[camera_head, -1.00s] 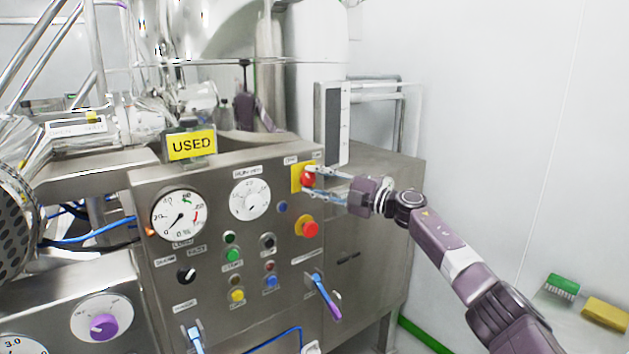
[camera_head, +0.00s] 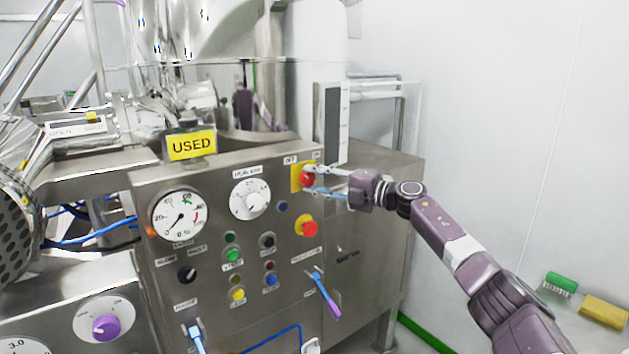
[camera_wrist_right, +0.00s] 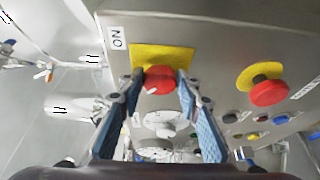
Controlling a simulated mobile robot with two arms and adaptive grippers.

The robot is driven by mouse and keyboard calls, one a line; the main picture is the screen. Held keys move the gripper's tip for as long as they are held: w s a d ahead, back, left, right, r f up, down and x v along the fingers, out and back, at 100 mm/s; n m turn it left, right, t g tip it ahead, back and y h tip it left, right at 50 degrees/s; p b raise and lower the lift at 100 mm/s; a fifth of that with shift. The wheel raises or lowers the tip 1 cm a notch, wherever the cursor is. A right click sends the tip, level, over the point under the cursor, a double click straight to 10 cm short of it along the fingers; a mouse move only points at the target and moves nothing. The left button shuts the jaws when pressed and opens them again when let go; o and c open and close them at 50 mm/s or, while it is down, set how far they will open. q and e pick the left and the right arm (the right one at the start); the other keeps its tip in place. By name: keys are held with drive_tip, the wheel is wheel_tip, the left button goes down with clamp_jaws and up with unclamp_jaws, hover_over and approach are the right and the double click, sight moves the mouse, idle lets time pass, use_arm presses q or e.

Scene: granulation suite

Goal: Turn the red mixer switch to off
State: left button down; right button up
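The red mixer switch (camera_head: 308,180) is a round red knob on a yellow plate (camera_head: 296,178) at the upper right of the steel control panel (camera_head: 215,185). OFF and ON labels sit above it. My right gripper (camera_head: 306,180) reaches in from the right with one finger above and one below the knob. In the right wrist view, the red switch (camera_wrist_right: 159,80) lies between the two blue-padded fingertips of my right gripper (camera_wrist_right: 159,92), which seem to touch its sides. A small white mark shows on the knob's edge. My left gripper is not in view.
A second red knob (camera_head: 309,228) on yellow sits just below the switch. A dial (camera_head: 250,199), a gauge (camera_head: 179,215), several small buttons and a purple-tipped lever (camera_head: 326,295) share the panel. A white wall (camera_head: 500,120) bounds the right.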

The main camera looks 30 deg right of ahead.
drive_tip(key=o, duration=0.4)
drive_tip(key=shift+o, duration=0.2)
drive_tip(key=v, duration=1.2)
drive_tip(key=shift+f, duration=0.1)
